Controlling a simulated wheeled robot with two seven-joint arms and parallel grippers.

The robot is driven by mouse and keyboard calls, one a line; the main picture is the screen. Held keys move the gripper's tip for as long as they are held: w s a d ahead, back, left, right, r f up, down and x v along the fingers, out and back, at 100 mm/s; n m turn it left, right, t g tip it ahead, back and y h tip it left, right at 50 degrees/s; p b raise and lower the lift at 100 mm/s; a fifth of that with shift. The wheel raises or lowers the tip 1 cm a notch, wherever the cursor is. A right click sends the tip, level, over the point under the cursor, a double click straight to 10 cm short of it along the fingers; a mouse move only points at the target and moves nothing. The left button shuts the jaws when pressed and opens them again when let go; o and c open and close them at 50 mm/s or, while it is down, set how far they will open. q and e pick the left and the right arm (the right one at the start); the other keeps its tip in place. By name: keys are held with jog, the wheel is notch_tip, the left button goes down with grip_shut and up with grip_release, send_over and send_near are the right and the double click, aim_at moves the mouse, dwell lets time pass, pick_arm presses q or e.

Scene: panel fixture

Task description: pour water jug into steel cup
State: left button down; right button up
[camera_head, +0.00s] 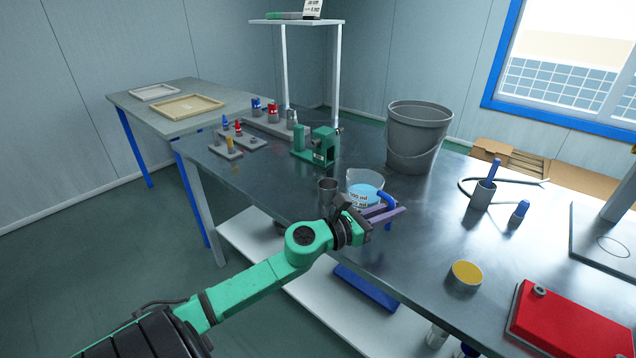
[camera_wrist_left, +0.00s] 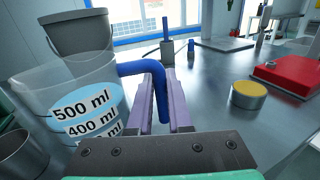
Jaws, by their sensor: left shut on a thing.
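The water jug (camera_head: 363,184) is clear with a blue handle and holds light blue water. It appears upright near the table's front edge, and its volume marks show in the left wrist view (camera_wrist_left: 85,100). The steel cup (camera_head: 327,191) stands just left of the jug; part of it shows at the lower left of the left wrist view (camera_wrist_left: 20,158). My left gripper (camera_head: 385,215) has its purple fingers shut on the blue jug handle (camera_wrist_left: 145,70). I cannot tell whether the jug's base touches the table. My right gripper is not in view.
A grey bucket (camera_head: 416,138) stands behind the jug. A green vise-like device (camera_head: 318,147) is behind the cup. A yellow-topped tin (camera_head: 464,275) and a red case (camera_head: 575,325) are at the right. The metal table (camera_head: 410,240) is clear between jug and tin.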

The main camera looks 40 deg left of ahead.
aim_at(377, 189)
pick_arm(q)
jog(key=shift+r, duration=0.2)
jog(key=shift+w+a+r+n+p, duration=0.1)
jog(key=shift+a+r+n+p, duration=0.2)
jog(key=shift+a+n, duration=0.1)
jog(key=shift+a+r+n+p, duration=0.3)
jog(key=shift+r+n+p, duration=0.2)
jog(key=shift+r+n, duration=0.25)
jog(key=shift+w+a+r+n+t+p, duration=0.15)
jog(key=shift+a+r+n+t+p, duration=0.1)
jog(key=shift+a+r+n+p, duration=0.35)
jog(key=shift+w+a+r+n+t+p, duration=0.1)
jog(key=shift+a+r+n+t+p, duration=0.15)
jog(key=shift+a+r+n, duration=0.35)
jog(key=shift+a+f+n, duration=0.15)
jog(key=shift+a+n, duration=0.15)
jog(key=shift+n, duration=0.05)
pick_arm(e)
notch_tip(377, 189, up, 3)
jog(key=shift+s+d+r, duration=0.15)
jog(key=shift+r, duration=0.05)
pick_arm(q)
jog(key=shift+w+a+r+n+p, duration=0.1)
jog(key=shift+a+r+n+p, duration=0.2)
jog(key=shift+a+n, duration=0.2)
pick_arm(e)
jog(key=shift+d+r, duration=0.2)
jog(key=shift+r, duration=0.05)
